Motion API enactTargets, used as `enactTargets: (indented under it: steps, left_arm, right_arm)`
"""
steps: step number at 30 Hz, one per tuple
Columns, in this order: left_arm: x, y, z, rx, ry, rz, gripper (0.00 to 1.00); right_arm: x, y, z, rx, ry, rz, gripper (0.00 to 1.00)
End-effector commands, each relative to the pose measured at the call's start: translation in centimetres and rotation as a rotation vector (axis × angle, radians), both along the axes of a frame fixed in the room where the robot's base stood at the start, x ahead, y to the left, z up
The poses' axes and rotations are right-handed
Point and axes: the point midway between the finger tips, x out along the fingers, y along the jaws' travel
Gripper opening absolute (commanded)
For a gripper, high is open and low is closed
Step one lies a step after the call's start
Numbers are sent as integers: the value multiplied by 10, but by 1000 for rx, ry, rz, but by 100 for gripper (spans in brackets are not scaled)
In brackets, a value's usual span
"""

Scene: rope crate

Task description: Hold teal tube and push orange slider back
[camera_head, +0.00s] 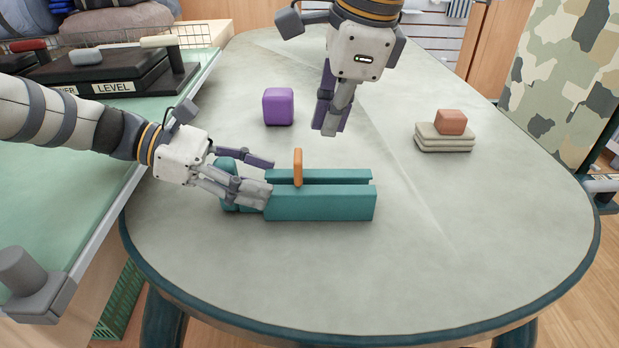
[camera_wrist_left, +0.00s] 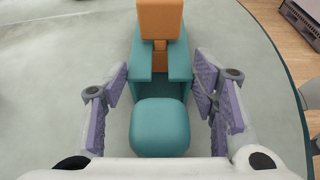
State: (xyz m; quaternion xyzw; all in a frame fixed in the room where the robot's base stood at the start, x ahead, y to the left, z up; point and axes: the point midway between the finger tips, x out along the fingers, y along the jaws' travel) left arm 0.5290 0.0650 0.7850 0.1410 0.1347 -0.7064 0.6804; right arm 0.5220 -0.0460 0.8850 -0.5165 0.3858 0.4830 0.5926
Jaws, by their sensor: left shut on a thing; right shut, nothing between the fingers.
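The teal tube (camera_head: 320,205) lies on the table with a long slot along its top. A rounded teal end (camera_wrist_left: 160,128) shows nearest me in the left wrist view. The orange slider (camera_head: 298,166) stands upright in the slot, a little left of mid-length; it also shows at the top of the left wrist view (camera_wrist_left: 160,18). My left gripper (camera_head: 270,182) is shut on the tube near its left end, one finger on each side. My right gripper (camera_head: 330,118) is shut and empty, above the table behind and to the right of the slider, apart from it.
A purple block (camera_head: 278,106) stands behind the tube. A reddish block (camera_head: 451,122) sits on a stack of beige slabs (camera_head: 444,138) at the right. A green-topped bench (camera_head: 60,200) with a black box labelled LEVEL (camera_head: 115,75) is on the left.

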Motion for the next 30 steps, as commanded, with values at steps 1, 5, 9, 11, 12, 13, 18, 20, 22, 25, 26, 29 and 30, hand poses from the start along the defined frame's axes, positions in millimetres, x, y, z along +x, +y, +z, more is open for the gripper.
enactTargets:
  steps: [1, 5, 9, 11, 12, 13, 18, 20, 22, 25, 26, 29, 30]
  left_arm:
    - [-1, 1, -3, 6, 3, -1, 19]
    - [-1, 1, -3, 6, 3, -1, 55]
    - [0, 1, -2, 4, 2, 0, 76]
    - [0, 0, -2, 3, 1, -1, 76]
    - [0, 0, -2, 3, 1, -1, 76]
    - [0, 0, -1, 2, 1, -1, 76]
    - [0, 3, 1, 1, 0, 1, 76]
    - [1, 11, 4, 1, -2, 1, 76]
    - [2, 26, 10, 1, -3, 4, 76]
    - [3, 53, 21, 1, -4, 4, 76]
    - [3, 61, 24, 2, -3, 4, 76]
    - [3, 83, 33, 2, -3, 3, 76]
    - [4, 91, 37, 2, -1, 3, 76]
  right_arm:
    - [0, 0, 0, 0, 0, 0, 0]
    - [0, 0, 0, 0, 0, 0, 0]
    - [0, 0, 0, 0, 0, 0, 0]
    - [0, 0, 0, 0, 0, 0, 0]
    - [0, 0, 0, 0, 0, 0, 0]
    - [0, 0, 0, 0, 0, 0, 0]
    - [0, 0, 0, 0, 0, 0, 0]
    - [0, 0, 0, 0, 0, 0, 0]
    - [0, 0, 0, 0, 0, 0, 0]
    - [0, 0, 0, 0, 0, 0, 0]
    - [0, 0, 0, 0, 0, 0, 0]
    - [0, 0, 0, 0, 0, 0, 0]
    - [0, 0, 0, 0, 0, 0, 0]
